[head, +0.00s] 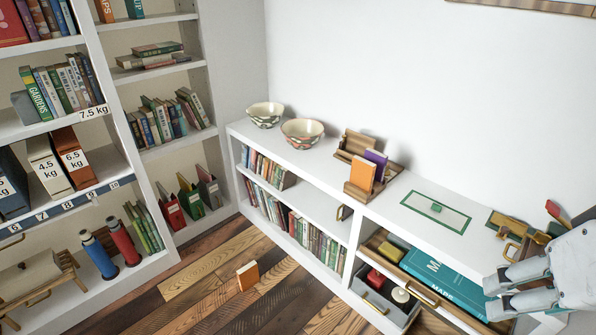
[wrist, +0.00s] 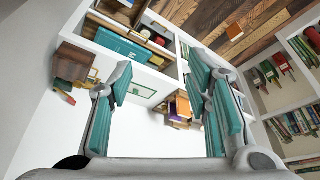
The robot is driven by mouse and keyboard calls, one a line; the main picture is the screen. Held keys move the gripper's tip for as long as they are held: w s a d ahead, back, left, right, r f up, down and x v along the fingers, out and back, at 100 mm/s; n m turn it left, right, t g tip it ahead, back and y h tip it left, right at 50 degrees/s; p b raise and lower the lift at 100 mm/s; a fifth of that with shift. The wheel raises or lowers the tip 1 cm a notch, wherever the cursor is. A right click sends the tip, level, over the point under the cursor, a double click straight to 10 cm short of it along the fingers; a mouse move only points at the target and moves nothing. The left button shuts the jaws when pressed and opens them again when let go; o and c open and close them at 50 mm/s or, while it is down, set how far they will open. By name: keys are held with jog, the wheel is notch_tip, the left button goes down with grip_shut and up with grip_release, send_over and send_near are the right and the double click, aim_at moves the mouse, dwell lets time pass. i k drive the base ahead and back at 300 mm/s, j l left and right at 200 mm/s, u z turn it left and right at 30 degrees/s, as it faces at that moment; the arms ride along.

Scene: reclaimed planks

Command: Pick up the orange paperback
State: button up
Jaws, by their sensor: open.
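One orange book (head: 362,173) stands upright in a small wooden holder (head: 388,186) on top of the low white bookcase, beside a purple book (head: 377,160). In the wrist view this orange book (wrist: 183,104) shows near the right finger. A second orange-covered book with pale page edges (head: 247,275) stands on the wooden floor; it also shows in the wrist view (wrist: 235,31). I cannot tell which is the named paperback. My gripper (head: 491,293) is open and empty at the right, apart from both; its fingers show in the wrist view (wrist: 160,68).
Two patterned bowls (head: 302,132) stand on the white bookcase (head: 325,165), left of the holder. A green-outlined rectangle (head: 436,210) lies right of it. An open wooden drawer with a teal book (head: 440,278) lies below. A tall shelf (head: 130,150) fills the left. The floor between is mostly clear.

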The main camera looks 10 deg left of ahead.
aim_at(248, 277)
jog(key=i+j, duration=0.3)
jog(key=j, duration=0.15)
jog(key=i+j, duration=0.3)
jog(key=j, duration=0.15)
jog(key=i+j+u, duration=0.1)
jog(key=i+j, duration=0.15)
jog(key=j, duration=0.25)
jog(key=i+j, duration=0.3)
jog(key=j, duration=0.15)
